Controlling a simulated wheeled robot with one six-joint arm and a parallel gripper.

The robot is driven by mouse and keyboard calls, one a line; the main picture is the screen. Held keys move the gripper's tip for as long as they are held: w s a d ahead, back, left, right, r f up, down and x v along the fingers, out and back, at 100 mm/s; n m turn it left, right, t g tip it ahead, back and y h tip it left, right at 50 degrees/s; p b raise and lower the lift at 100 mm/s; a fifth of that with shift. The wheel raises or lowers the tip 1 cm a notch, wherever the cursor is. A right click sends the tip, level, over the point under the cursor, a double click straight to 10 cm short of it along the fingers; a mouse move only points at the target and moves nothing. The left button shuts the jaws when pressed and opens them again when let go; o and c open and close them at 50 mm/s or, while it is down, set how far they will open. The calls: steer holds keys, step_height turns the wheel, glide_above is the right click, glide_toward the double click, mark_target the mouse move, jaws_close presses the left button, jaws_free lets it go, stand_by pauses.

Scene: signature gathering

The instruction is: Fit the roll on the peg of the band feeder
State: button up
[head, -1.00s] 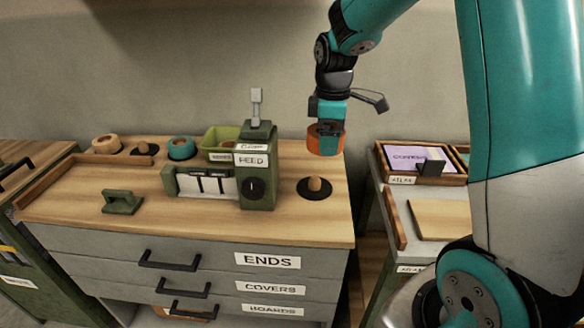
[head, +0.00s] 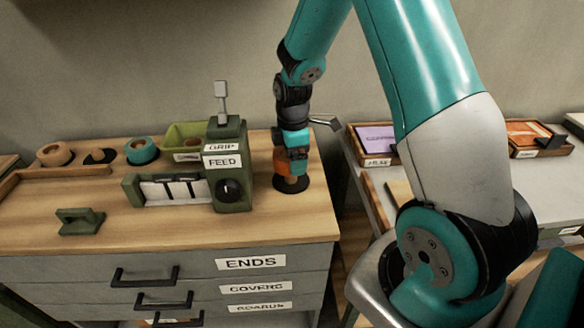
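The band feeder (head: 228,165) is a green block with GRIP and FEED labels, a black knob and an upright lever. To its right, a peg (head: 291,181) stands on a round black base. My gripper (head: 293,155) points down over this peg, shut on the orange roll (head: 282,164). The roll's lower edge is at or just above the peg's top. The wooden tip still shows below it. The gripper's fingers hide part of the roll, and I cannot tell whether the peg has entered its hole.
A tan roll (head: 55,154), a bare peg (head: 100,156), a teal roll (head: 142,150) and a green bin (head: 186,138) line the bench's back. A side table with trays (head: 376,140) stands right, across a gap.

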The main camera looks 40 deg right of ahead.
steer(key=shift+f, duration=2.1)
steer(key=shift+f, duration=0.35)
steer(key=o, duration=0.7)
steer(key=shift+r, duration=0.1)
steer(key=shift+r, duration=0.1)
step_height(320, 180, up, 12)
steer(key=s+a+r+m+y, duration=0.1)
steer(key=s+a+r+m, duration=0.1)
steer(key=s+a+r, duration=0.4)
steer(key=s+a+r+m+y, duration=0.1)
steer(key=s+a+r, duration=0.15)
steer(key=a, duration=0.65)
steer(key=s+a+m, duration=0.1)
steer(key=s+a, duration=0.1)
steer(key=s, duration=0.2)
steer(key=s+a+r+m+y, duration=0.1)
steer(key=s+a, duration=0.2)
steer(key=s, duration=0.2)
steer(key=s+a+r+m+y+b, duration=0.1)
steer(key=s+a, duration=0.2)
steer(key=s, duration=0.1)
steer(key=shift+s+r, duration=0.1)
steer(key=shift+s, duration=0.15)
